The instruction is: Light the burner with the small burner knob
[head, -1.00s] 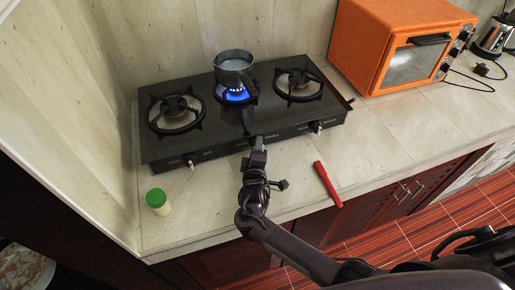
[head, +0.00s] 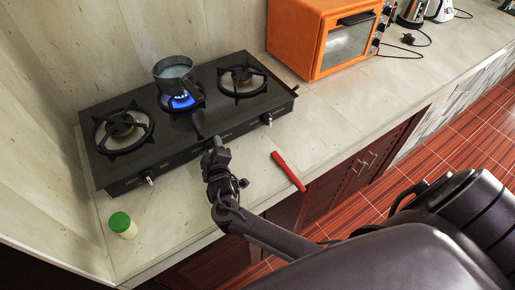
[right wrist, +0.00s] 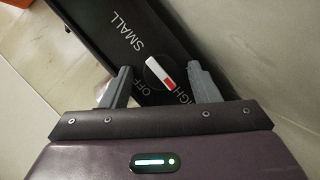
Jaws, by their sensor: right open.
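The black stove (head: 190,125) stands on the counter with three burners in a row. Blue flame (head: 180,101) burns on the middle burner, under a metal pot (head: 174,72). My right gripper (head: 212,144) is at the middle of the stove's front edge and hides the knob there. In the right wrist view its fingers (right wrist: 160,72) are open, one on each side of a white knob (right wrist: 158,70) with a red end. A gap shows around the knob. The panel reads SMALL, HIGH and OFF; the red end lies near HIGH and OFF. My left gripper is not in view.
Other knobs show at the left (head: 147,178) and right (head: 267,119) of the stove front. A green-lidded jar (head: 122,225) and a red-handled object (head: 288,171) lie on the counter. An orange oven (head: 325,38) stands right of the stove.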

